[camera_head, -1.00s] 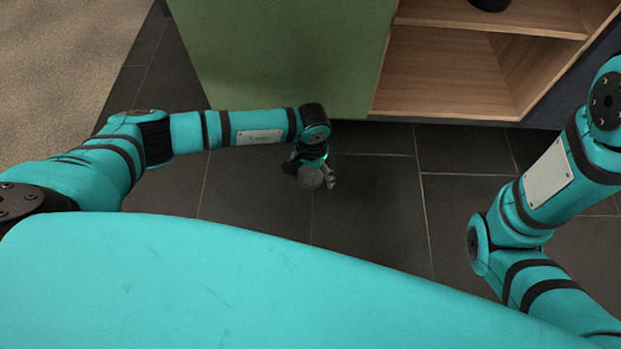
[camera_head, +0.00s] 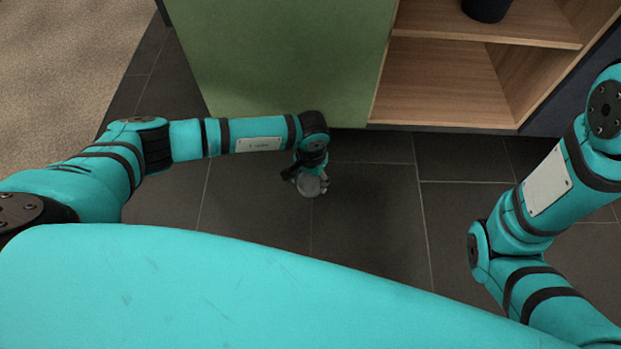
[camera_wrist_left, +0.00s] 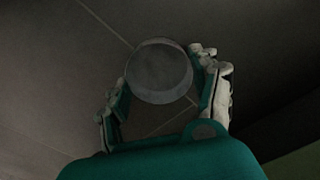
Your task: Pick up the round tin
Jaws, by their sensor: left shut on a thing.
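The round tin (camera_head: 309,187) is a small grey disc-topped thing at the end of my left arm, over the dark floor in the head view. In the left wrist view the tin (camera_wrist_left: 158,70) shows its flat grey round top. My left gripper (camera_head: 312,182) is shut on the tin; in the left wrist view its fingers (camera_wrist_left: 162,88) lie on either side of it. The tin's lower side is mostly hidden. My right gripper is out of view; only part of that arm shows at the right.
A cabinet with a green front (camera_head: 280,65) and open wooden shelves (camera_head: 440,85) stands just beyond my left gripper. A dark pot (camera_head: 486,8) sits on the upper shelf. The tiled floor (camera_head: 375,225) is clear. A beige rug (camera_head: 65,55) lies at the far left.

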